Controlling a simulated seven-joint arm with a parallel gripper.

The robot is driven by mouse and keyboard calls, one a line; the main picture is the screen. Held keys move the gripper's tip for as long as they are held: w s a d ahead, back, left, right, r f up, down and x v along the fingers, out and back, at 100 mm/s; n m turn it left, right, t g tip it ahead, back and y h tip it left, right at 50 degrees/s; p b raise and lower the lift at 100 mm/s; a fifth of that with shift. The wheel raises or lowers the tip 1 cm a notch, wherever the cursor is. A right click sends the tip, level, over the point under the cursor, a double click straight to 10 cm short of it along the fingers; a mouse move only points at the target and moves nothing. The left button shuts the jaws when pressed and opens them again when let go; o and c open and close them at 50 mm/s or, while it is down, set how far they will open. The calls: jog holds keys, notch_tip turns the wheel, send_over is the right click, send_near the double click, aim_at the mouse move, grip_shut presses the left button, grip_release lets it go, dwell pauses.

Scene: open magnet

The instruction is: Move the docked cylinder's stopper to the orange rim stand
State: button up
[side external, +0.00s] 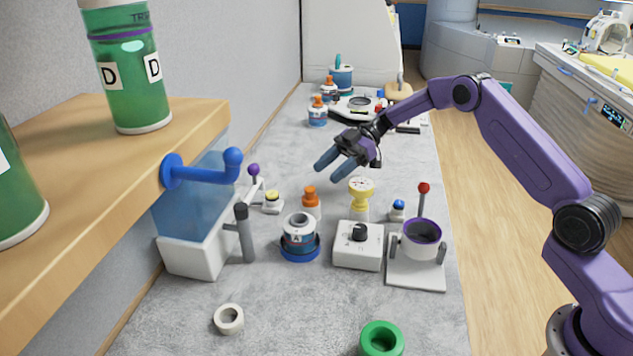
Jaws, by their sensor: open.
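A small cylinder labelled A (299,239) stands upright in a blue round dock (300,255) near the middle of the bench. Its top is pale with a darker round centre; I cannot tell whether that is a stopper or an opening. An orange-topped white piece (310,200) stands just behind it. I cannot make out a clearly orange-rimmed stand. My gripper (336,167) is open and empty, with two blue-grey fingers, in the air above and behind the cylinder, touching nothing.
A blue tank (195,205) and wooden shelf (75,150) are left. White (228,320) and green (381,340) rings lie in front.

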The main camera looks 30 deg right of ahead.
jog(key=v, duration=0.5)
jog(key=s+a+r+m+t+h, duration=0.25)
jog(key=a+r+m+t, duration=0.25)
jog(key=a+r+t, duration=0.95)
jog(key=s+d+f+g+h, duration=0.3)
jog(key=s+d+g, duration=0.1)
jog(key=s, duration=0.9)
jog(key=s+d+f+g+h, duration=0.4)
jog(key=s+g, duration=0.1)
jog(key=s, duration=0.9)
jog(key=s+d+f+m+g+h, duration=0.1)
jog(key=s+d+f+g+h, duration=0.2)
jog(key=s, duration=1.1)
jog(key=shift+d+f+g+h, duration=0.35)
jog(key=shift+d+f+g, duration=0.3)
jog(key=shift+d, duration=0.4)
